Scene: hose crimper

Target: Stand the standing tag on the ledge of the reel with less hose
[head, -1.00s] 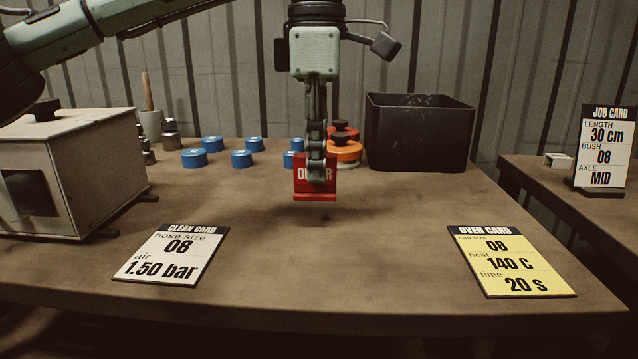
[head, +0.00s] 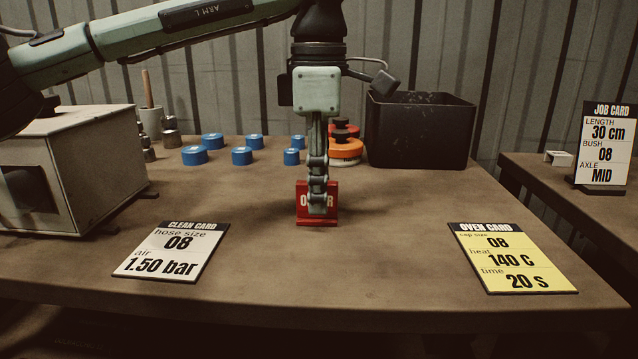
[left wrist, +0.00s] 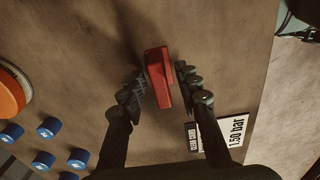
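The red standing tag (head: 332,203) is upright over the middle of the workbench, its white lettering partly covered by my fingers. Its base is at or very near the bench top; I cannot tell if it touches. My right gripper is not in view. No hose reel or ledge is in view.
A clean card (head: 172,252) and a yellow oven card (head: 513,259) lie near the front. Behind are blue caps (head: 195,156), an orange disc (head: 346,152) and a black bin (head: 420,132). A grey box (head: 85,165) stands left, a job card (head: 605,150) on another table.

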